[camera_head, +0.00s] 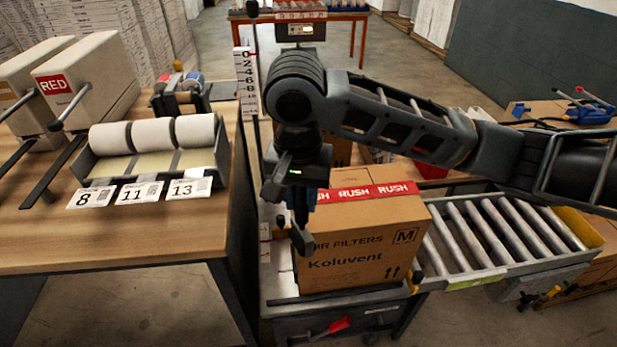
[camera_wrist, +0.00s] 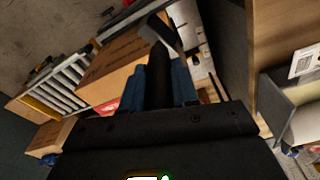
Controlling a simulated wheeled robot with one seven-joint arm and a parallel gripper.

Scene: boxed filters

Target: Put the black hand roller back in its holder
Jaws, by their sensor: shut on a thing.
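My gripper (camera_head: 304,200) is in front of the left side of the RUSH carton in the head view, pointing down. It is shut on the black hand roller (camera_head: 302,238), whose dark end hangs below the fingers. In the wrist view the roller's black handle (camera_wrist: 158,78) sits between my blue fingertips (camera_wrist: 180,84), with a grey-black head at its far end. The holder cannot be made out for certain in either view.
The carton (camera_head: 360,250) with red RUSH tape stands on a low platform, beside a roller conveyor (camera_head: 505,235). A wooden table (camera_head: 120,235) at left bears a label dispenser (camera_head: 155,150) and beige boxes. A numbered upright scale (camera_head: 246,80) stands behind.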

